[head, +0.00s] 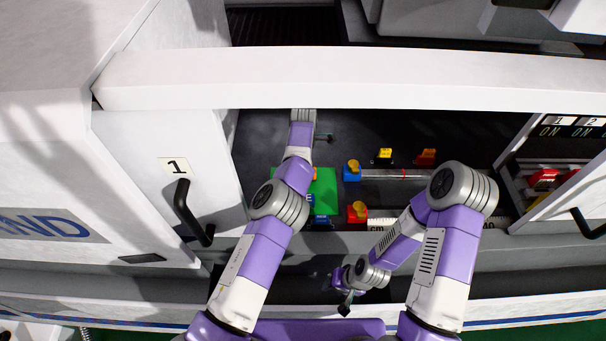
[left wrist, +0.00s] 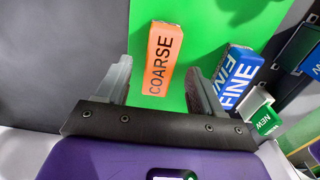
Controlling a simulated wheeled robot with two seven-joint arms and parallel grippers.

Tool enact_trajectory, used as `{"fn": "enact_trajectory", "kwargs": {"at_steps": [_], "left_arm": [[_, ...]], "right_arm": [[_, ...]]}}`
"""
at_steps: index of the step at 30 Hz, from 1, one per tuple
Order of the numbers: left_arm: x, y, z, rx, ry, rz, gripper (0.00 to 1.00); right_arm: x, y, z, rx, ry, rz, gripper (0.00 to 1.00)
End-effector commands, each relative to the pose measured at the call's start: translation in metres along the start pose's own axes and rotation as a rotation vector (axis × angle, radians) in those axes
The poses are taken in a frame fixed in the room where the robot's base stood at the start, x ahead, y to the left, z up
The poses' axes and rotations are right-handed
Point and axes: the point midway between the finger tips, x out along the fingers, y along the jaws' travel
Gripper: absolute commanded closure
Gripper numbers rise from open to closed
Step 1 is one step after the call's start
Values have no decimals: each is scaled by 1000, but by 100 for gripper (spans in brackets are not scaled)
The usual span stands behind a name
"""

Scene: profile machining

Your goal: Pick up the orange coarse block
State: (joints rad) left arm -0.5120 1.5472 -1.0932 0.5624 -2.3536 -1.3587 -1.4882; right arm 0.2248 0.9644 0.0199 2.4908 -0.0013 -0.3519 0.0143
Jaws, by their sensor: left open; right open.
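The orange coarse block (left wrist: 161,58) lies on a green surface (left wrist: 205,25) in the left wrist view, its black COARSE lettering facing up. My left gripper (left wrist: 157,72) is open, with one finger on each side of the block's near part in the picture; I cannot tell whether they touch it. In the head view my left arm covers much of this area, and the block is not clearly seen there. My right gripper (head: 341,293) is open and empty at the front, below the machine's front edge.
A blue FINE block (left wrist: 235,77) stands close to the right finger, with a green NEW block (left wrist: 262,115) beside it. In the head view, a blue-yellow fixture (head: 352,172) and a red-yellow one (head: 357,212) stand right of the green area. The white door (head: 165,215) bounds the left.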

Motion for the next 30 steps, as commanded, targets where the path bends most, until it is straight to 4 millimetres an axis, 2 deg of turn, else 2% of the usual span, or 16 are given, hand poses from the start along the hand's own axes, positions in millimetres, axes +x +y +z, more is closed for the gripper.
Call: {"fn": "enact_trajectory", "kwargs": {"at_steps": [3, 6, 13, 25, 30], "left_arm": [[21, -1, -2, -1, 1, -4, 33], [32, 0, -2, 0, 0, -2, 33], [34, 0, -1, 0, 0, 0, 33], [34, 0, -2, -1, 0, 0, 92], [34, 0, -2, 0, 0, 0, 92]], "right_arm": [[-2, -1, 0, 0, 0, 0, 57], [-2, -1, 0, 0, 0, 0, 57], [-2, -1, 0, 0, 0, 0, 57], [-2, -1, 0, 0, 0, 0, 57], [-2, -1, 0, 0, 0, 0, 57]]}}
